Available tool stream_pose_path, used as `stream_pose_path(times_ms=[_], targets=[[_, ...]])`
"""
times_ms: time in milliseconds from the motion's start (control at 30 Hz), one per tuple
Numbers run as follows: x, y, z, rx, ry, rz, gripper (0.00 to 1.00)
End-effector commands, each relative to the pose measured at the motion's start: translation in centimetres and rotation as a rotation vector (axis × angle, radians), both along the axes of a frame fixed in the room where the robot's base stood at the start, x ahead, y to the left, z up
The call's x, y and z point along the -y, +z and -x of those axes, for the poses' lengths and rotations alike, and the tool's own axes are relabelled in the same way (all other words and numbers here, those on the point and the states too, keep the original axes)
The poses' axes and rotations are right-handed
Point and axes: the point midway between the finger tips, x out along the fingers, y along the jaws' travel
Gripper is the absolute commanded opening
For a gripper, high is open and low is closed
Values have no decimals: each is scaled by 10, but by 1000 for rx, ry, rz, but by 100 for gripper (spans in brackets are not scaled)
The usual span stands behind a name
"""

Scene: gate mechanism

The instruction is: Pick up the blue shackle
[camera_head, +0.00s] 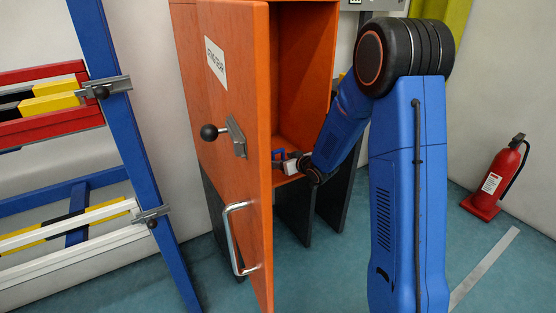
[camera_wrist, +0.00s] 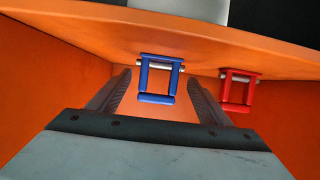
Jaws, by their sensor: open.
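The blue shackle (camera_wrist: 144,80), a small square frame with a grey pin, is at the centre of the wrist view, at the orange cabinet panel. My gripper (camera_wrist: 159,78) is open, with one finger on either side of the blue shackle in the picture. I cannot tell whether the fingers touch it or how deep it sits between them. In the head view my gripper (camera_head: 292,163) reaches inside the orange cabinet. A small blue piece (camera_head: 278,154), probably the blue shackle, shows beside it, partly hidden by the door edge.
A red shackle (camera_wrist: 225,92) is just right of my right finger in the wrist view. The cabinet door (camera_head: 228,130) stands open, close left of my arm. Cabinet walls (camera_head: 302,75) surround the gripper. A fire extinguisher (camera_head: 497,178) stands on the floor at right.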

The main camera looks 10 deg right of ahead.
Motion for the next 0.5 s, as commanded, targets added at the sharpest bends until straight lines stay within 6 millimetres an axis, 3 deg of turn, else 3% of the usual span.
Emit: stream_pose_path(times_ms=[200, 500], targets=[[-8, -11, -26, 0, 1, 0, 72], [-10, -13, -31, 0, 0, 0, 70]])
